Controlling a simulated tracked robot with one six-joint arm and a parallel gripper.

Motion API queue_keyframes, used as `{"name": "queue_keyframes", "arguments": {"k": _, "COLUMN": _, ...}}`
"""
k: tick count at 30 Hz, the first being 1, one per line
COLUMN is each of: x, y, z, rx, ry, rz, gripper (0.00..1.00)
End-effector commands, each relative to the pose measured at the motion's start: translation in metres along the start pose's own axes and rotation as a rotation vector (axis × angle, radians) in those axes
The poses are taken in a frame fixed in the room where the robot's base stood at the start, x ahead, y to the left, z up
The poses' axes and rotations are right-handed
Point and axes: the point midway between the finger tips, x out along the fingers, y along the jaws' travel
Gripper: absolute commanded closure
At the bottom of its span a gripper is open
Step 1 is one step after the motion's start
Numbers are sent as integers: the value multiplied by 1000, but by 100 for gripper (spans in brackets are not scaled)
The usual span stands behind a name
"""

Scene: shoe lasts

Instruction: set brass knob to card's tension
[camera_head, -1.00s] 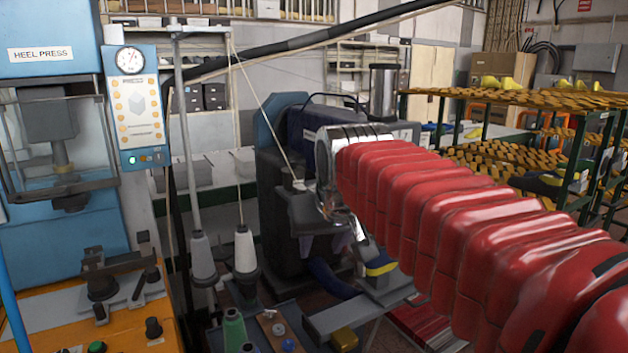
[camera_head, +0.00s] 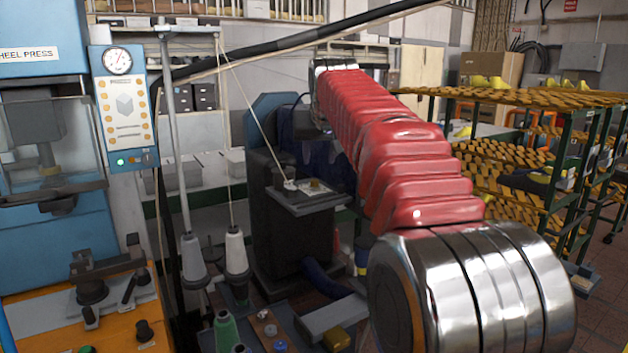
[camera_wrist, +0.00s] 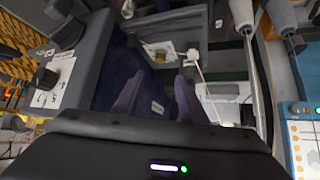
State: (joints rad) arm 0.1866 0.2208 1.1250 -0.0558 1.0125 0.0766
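My gripper (camera_wrist: 157,97) shows two dark fingers spread apart with nothing between them in the wrist view. Beyond the fingertips is a small brass-coloured knob (camera_wrist: 159,57) on a pale plate (camera_wrist: 176,47) with fine marks too small to read. The knob also shows in the head view (camera_head: 315,186), on top of a dark machine (camera_head: 290,235) beside a white piece with a thread. The fingers appear apart from the knob. My gripper is hidden in the head view. I cannot tell which paper is the tension card, and no setting is legible.
A black knob (camera_wrist: 45,78) on a marked white plate is at left in the wrist view. In the head view, thread cones (camera_head: 235,250) and a slanting thread stand left of the machine. The heel press (camera_head: 45,160) is far left; a rack of lasts (camera_head: 520,155) is right.

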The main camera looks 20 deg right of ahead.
Motion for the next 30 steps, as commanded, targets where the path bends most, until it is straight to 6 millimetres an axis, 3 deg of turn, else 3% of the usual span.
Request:
{"name": "queue_keyframes", "arguments": {"k": 8, "x": 0, "y": 0, "z": 0, "rx": 0, "ry": 0, "rz": 0, "gripper": 61}}
{"name": "queue_keyframes", "arguments": {"k": 14, "x": 12, "y": 0, "z": 0, "rx": 0, "ry": -1, "rz": 0, "gripper": 61}}
{"name": "queue_keyframes", "arguments": {"k": 30, "x": 92, "y": 0, "z": 1, "rx": 0, "ry": -1, "rz": 0, "gripper": 61}}
